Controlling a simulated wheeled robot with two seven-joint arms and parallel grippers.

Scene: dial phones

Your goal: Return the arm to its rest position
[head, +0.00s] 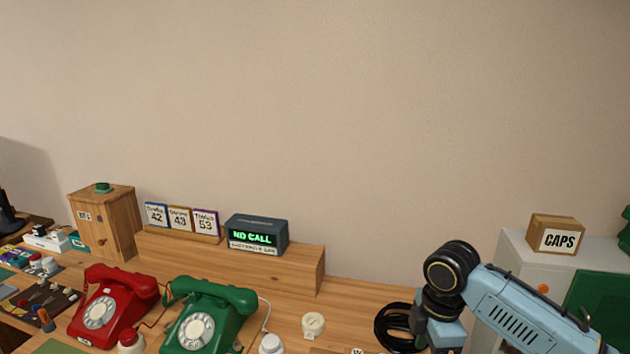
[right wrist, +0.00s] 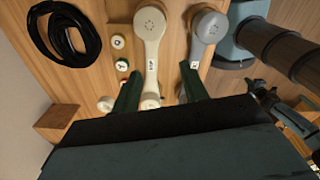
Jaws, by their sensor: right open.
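My right arm (head: 520,310) comes into the head view at the lower right, bent at a black joint; its gripper is out of that view. In the right wrist view my right gripper (right wrist: 160,72) is open, with two green fingers apart and nothing held. A cream handset (right wrist: 151,55) lies beyond and between the fingers. A grey handset (right wrist: 207,30) lies to its right. I cannot tell how far the fingers are from them. A red dial phone (head: 112,300) and a green dial phone (head: 208,315) stand at the lower left in the head view. My left gripper is not seen.
A coiled black cable (right wrist: 62,32) lies on the wooden desk. A wooden ledge (head: 290,268) carries a NO CALL display (head: 256,233) and number cards. A CAPS box (head: 556,235) sits on a white cabinet at right. The space above the ledge is clear.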

